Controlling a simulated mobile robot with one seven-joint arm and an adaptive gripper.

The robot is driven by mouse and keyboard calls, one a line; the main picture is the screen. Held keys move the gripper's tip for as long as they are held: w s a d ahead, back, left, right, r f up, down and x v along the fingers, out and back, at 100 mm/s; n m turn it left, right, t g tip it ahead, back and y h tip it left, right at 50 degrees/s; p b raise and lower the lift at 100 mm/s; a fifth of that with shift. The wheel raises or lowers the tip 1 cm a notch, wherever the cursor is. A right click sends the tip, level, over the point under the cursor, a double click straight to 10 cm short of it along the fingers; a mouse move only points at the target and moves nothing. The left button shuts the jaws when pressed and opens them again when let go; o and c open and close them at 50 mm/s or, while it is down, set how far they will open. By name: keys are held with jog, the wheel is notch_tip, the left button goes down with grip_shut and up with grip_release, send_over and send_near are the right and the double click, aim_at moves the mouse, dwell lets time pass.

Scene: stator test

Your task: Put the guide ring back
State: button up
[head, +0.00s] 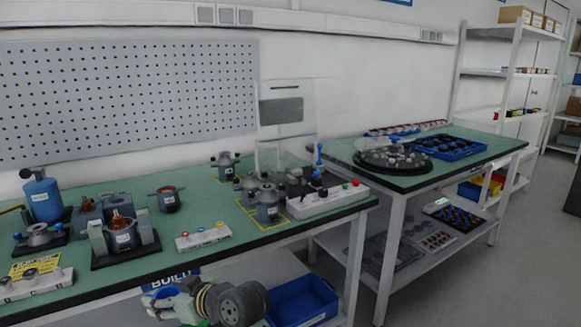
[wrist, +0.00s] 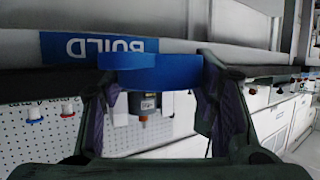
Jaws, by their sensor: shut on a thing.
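My gripper (wrist: 155,85) is shut on a blue curved band, which looks like the guide ring (wrist: 150,72). In the wrist view the ring spans the gap between the fingers, so only its outer side shows. In the head view my gripper (head: 163,299) is at the bottom, in front of the green bench's front edge and below its top, by the BUILD sign (head: 171,279). I cannot make out the ring clearly there.
A blue pump-like bottle (head: 42,198) stands at the bench's left. A button box (head: 203,237) and a white control box (head: 328,199) stand near the front edge. A blue bin (head: 303,300) is on the lower shelf. A second table (head: 480,160) stands at the right.

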jog(key=w+d+f+m+t+h, duration=0.1)
jog(key=d+f+m+h, duration=0.3)
jog(key=d+f, duration=0.5)
jog(key=w+d+f+m+t+h, duration=0.1)
jog(key=d+f+m+t+h, duration=0.2)
jog(key=d+f, duration=0.6)
jog(key=d+f+m+t+h, duration=0.3)
jog(key=d+f, duration=0.6)
jog(key=f, duration=0.9)
jog(key=shift+w+d+f+m+h, duration=0.2)
jog(key=shift+w+f+m+h, duration=0.2)
jog(key=shift+m+h, duration=0.7)
jog(key=shift+a, duration=0.2)
